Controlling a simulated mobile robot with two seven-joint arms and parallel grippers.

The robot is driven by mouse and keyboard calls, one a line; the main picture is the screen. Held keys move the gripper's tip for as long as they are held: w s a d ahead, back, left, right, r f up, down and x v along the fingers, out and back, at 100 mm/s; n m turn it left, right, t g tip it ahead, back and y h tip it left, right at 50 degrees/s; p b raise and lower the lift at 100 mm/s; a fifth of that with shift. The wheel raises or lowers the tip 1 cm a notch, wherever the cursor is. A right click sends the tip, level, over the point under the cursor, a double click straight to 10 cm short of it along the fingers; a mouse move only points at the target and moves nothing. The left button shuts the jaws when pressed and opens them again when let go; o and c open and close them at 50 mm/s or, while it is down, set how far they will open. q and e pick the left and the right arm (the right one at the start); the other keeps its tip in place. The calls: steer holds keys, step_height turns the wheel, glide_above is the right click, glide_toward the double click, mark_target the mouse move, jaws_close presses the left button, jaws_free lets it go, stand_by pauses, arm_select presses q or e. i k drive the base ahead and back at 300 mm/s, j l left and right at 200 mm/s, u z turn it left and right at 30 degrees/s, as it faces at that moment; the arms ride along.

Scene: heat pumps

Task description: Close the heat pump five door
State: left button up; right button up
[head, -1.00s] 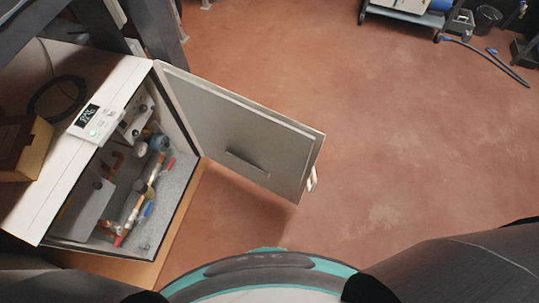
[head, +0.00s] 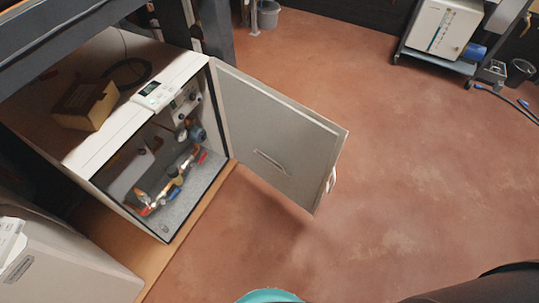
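The heat pump (head: 137,85) is a white box at the left with its front open. Pipes and valves with red and blue handles show inside it. Its grey door (head: 275,140) is hinged at the box's right front edge and stands wide open, swung out to the right over the floor. A white handle (head: 331,180) sits on the door's free edge. A small control panel with a lit display (head: 153,95) is on the top front edge. Neither of my grippers is in view, and nothing is seen touching the door.
A cardboard box (head: 85,105) and a coiled black cable (head: 128,70) lie on top of the heat pump. Another white unit (head: 60,255) stands at the lower left. A trolley with a white device (head: 440,30) stands at the back right. The red-brown floor (head: 420,160) right of the door is clear.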

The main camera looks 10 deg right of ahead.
mark_target(308, 146)
steer(key=u, duration=1.7)
steer(key=k+l+u, duration=0.15)
steer(key=l, duration=0.25)
steer(key=l+u, duration=0.15)
steer(key=l, duration=0.25)
steer(key=k+l+u, duration=0.15)
steer(key=l, duration=0.2)
steer(key=k+l+u, duration=0.15)
steer(key=l, duration=0.2)
steer(key=k, duration=0.05)
